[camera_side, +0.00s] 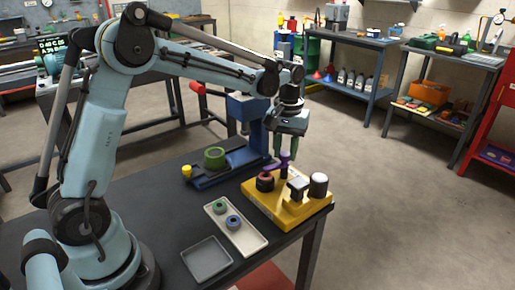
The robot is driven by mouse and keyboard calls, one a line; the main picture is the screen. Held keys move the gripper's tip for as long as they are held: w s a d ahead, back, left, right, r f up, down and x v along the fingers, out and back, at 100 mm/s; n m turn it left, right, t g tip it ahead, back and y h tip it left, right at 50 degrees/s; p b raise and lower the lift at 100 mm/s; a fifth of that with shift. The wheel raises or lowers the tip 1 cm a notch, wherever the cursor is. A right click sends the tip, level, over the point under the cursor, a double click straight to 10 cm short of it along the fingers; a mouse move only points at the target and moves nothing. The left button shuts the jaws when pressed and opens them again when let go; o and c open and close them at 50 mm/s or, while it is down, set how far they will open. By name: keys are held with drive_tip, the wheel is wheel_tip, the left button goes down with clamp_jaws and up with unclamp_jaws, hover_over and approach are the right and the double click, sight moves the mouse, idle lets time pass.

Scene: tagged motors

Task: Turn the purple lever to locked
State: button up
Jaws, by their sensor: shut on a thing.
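A purple lever (284,158) stands upright at the back of a yellow base block (262,199) on the dark table. My gripper (286,158) reaches down over it from above, with its green fingers on either side of the lever's top. It is shut on the lever. The view is small, so the exact contact and any locked marking cannot be made out.
The yellow block also carries a dark ring with a reddish face (265,182) and two metal-capped posts. A blue fixture with a green roll (214,157) stands behind it. A cream tray with two rings (252,240) and an empty grey tray (207,271) lie in front.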

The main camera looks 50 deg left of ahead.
sight(285, 154)
drive_tip(key=shift+n, duration=1.1)
drive_tip(key=o, duration=1)
drive_tip(key=shift+o, duration=0.2)
drive_tip(key=shift+r, duration=0.1)
wheel_tip(285, 154, up, 12)
drive_tip(key=shift+s, duration=0.1)
